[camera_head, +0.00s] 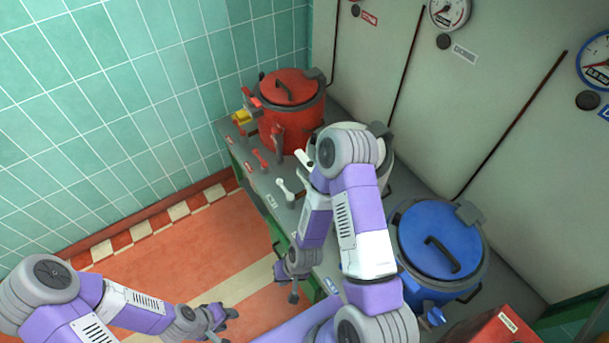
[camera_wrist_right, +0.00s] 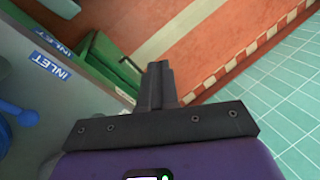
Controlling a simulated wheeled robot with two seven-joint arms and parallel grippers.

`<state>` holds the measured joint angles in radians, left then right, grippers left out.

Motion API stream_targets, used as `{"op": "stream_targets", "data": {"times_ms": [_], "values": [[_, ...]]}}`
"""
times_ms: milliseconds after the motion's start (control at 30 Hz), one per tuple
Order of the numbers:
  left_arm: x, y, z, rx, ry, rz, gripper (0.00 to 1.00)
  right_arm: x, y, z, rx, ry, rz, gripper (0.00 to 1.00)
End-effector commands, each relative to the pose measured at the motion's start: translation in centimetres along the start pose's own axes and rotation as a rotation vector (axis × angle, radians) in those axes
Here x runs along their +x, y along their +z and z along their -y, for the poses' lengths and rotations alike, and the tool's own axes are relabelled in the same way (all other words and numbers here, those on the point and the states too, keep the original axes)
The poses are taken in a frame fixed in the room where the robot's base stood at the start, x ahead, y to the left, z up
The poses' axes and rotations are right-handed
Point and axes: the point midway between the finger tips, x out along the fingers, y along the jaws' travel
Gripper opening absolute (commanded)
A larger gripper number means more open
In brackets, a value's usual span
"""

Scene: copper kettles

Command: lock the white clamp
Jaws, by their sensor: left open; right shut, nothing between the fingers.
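The white kettle (camera_head: 387,158) stands between the red and blue kettles in the head view, mostly hidden behind my right arm. A white piece (camera_head: 303,159) sticks out just left of that arm by the kettle. It may be part of the white clamp; whether it is locked I cannot tell. My right gripper (camera_head: 293,297) is low at the counter's front edge, below and away from the white kettle. In the right wrist view its fingers (camera_wrist_right: 158,82) are shut and empty. My left gripper (camera_head: 222,320) is open and empty over the floor at lower left.
The red kettle (camera_head: 291,112) stands at the back and the blue kettle (camera_head: 438,240) at the right. A white lever (camera_head: 285,190) lies on the counter's front strip. Gauges hang on the wall behind. A green cabinet (camera_wrist_right: 108,72) lies below the counter. The floor (camera_head: 170,255) is clear.

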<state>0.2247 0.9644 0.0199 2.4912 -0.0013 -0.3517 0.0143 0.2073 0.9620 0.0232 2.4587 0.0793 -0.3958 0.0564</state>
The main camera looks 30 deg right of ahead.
Motion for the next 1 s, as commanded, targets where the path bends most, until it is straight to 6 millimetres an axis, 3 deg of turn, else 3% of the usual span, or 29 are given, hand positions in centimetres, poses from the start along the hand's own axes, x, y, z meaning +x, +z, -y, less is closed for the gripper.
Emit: {"op": "stream_targets", "data": {"times_ms": [167, 300, 433, 567, 700, 833, 1000], "values": [[-0.8, 0.0, -0.3, 0.000, 0.000, -0.001, 0.43, -1.4, -10.0, 1.5, 0.369, 0.033, -0.324, 0.00], [-1.4, 0.0, -0.5, 0.000, 0.000, -0.001, 0.43, -5.2, -18.3, 2.3, 0.783, 0.011, -0.652, 0.00], [-2.0, 0.1, -0.7, 0.000, 0.000, -0.001, 0.43, -9.9, -23.2, 2.8, 1.175, -0.047, -0.929, 0.00], [-2.5, 0.1, -0.9, 0.000, 0.000, -0.001, 0.43, -14.7, -25.0, 3.5, 1.563, -0.114, -1.163, 0.00], [-2.9, 0.1, -1.1, 0.000, 0.000, -0.001, 0.43, -18.4, -24.2, 4.5, 1.918, -0.156, -1.341, 0.00], [-3.2, 0.1, -1.2, 0.000, 0.000, -0.001, 0.43, -20.3, -22.7, 5.7, 2.142, -0.161, -1.437, 0.00], [-3.3, 0.1, -1.2, 0.000, 0.000, -0.001, 0.43, -21.3, -21.4, 6.5, 2.273, -0.149, -1.487, 0.00]]}}
